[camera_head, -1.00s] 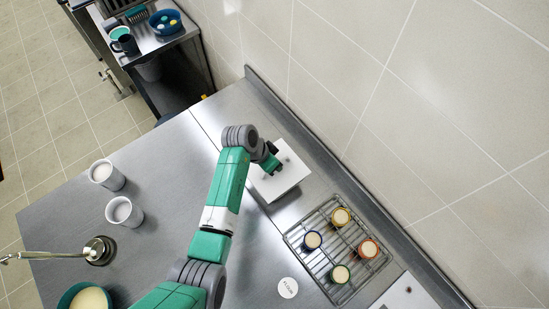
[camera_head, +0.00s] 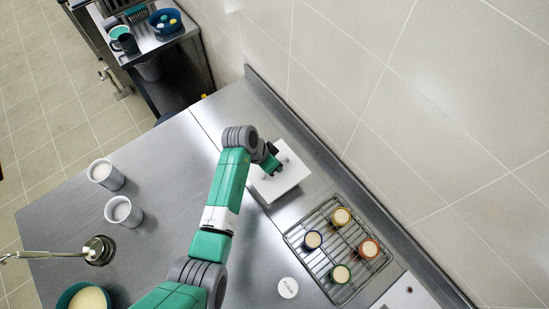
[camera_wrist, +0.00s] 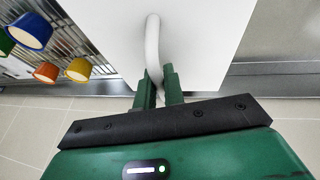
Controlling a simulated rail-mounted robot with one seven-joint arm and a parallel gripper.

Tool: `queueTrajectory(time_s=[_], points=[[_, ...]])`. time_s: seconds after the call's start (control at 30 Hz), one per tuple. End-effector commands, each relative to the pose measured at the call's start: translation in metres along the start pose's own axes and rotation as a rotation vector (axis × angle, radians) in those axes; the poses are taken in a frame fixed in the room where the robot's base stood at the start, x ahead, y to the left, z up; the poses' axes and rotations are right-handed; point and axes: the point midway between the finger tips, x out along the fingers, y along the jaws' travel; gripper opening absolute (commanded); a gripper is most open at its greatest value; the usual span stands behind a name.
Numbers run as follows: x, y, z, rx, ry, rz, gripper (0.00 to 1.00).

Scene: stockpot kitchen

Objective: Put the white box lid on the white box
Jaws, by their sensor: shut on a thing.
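The white box lid (camera_head: 291,179) is a square white plate at the back of the steel counter, below my gripper (camera_head: 271,167). In the wrist view, the lid (camera_wrist: 208,42) fills the upper middle and has a curved white handle (camera_wrist: 152,40). The two green fingers of my gripper (camera_wrist: 160,88) are shut on this handle, one on each side. No white box can be made out under the lid. I cannot tell whether the lid rests on something or hangs just above the counter.
A wire rack (camera_head: 322,268) with several coloured-rimmed cups stands right of the lid. A white object with a dark spot (camera_head: 408,291) is cut off at the bottom edge. Two white cups (camera_head: 106,174) and a ladle (camera_head: 98,250) are on the left.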

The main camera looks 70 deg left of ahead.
Motion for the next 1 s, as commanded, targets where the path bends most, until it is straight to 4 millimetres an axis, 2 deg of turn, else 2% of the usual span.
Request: queueTrajectory(time_s=[0.23, 0.27, 0.3, 0.4, 0.7, 1.0], points=[[-0.001, 0.000, -0.001, 0.000, 0.001, 0.000, 0.00], [-0.001, 0.000, -0.001, 0.000, 0.001, 0.000, 0.12], [-0.001, 0.000, -0.001, 0.000, 0.001, 0.000, 0.20], [-0.001, 0.000, -0.001, 0.000, 0.001, 0.000, 0.36], [-0.005, 0.000, 0.000, 0.000, 0.001, -0.001, 0.36], [-0.061, 0.000, -0.001, 0.001, 0.002, -0.002, 0.36]])
